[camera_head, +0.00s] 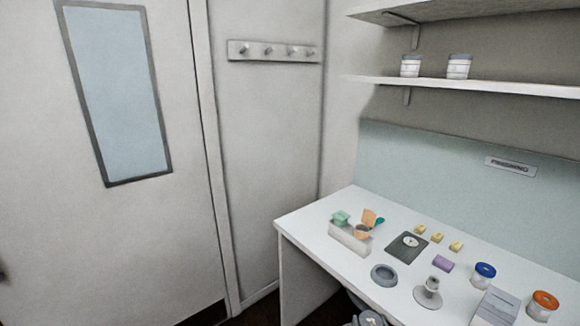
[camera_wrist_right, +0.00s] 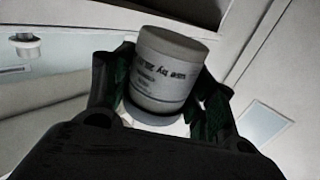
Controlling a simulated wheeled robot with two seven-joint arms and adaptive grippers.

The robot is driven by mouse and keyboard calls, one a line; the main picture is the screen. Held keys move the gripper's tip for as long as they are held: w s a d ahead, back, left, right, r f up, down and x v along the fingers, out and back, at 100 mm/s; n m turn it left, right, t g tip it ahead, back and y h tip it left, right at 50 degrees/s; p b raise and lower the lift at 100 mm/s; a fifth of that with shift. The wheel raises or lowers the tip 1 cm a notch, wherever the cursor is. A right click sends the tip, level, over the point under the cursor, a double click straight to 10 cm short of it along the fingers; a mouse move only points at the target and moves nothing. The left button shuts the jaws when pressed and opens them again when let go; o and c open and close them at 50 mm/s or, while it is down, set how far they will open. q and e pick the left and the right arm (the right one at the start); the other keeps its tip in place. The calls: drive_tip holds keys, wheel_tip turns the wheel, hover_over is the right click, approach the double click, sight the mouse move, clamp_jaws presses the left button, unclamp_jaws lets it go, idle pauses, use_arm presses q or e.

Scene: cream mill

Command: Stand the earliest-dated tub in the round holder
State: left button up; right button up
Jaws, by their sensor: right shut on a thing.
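My right gripper (camera_wrist_right: 165,105) is shut on a white-grey tub (camera_wrist_right: 168,70). The tub sits between the dark fingers; its label has a "use by" line whose date I cannot read surely. In the head view the gripper's top with a pale round shape (camera_head: 370,318) just shows at the bottom edge, in front of the table. A grey round holder (camera_head: 384,275), ring-shaped and empty, lies near the table's front. A blue-lidded tub (camera_head: 484,274) and an orange-lidded tub (camera_head: 542,305) stand on the right of the table; their dates are not legible. My left gripper is out of view.
On the table (camera_head: 315,224) are a box (camera_head: 349,238) with coloured items, a dark scale (camera_head: 407,247), several yellow blocks (camera_head: 438,237), a purple block (camera_head: 442,263), a grey stand (camera_head: 429,291) and a grey box (camera_head: 497,306). Two jars (camera_head: 459,67) stand on the shelf (camera_head: 480,86).

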drive_tip(key=shift+a+r, duration=0.1)
drive_tip(key=shift+r, duration=0.1)
idle(0.6)
drive_tip(key=a+r+n+g+y, duration=0.2)
drive_tip(key=a+r+n+y, duration=0.2)
drive_tip(key=a+r, duration=0.3)
drive_tip(key=s+a+r+n+g+y, duration=0.1)
drive_tip(key=a+r+n+y, duration=0.3)
drive_tip(key=r, duration=1)
drive_tip(key=shift+a+r+g+y, duration=0.15)
drive_tip(key=shift+a+g+y, duration=0.45)
drive_tip(key=shift+a+y, duration=1.25)
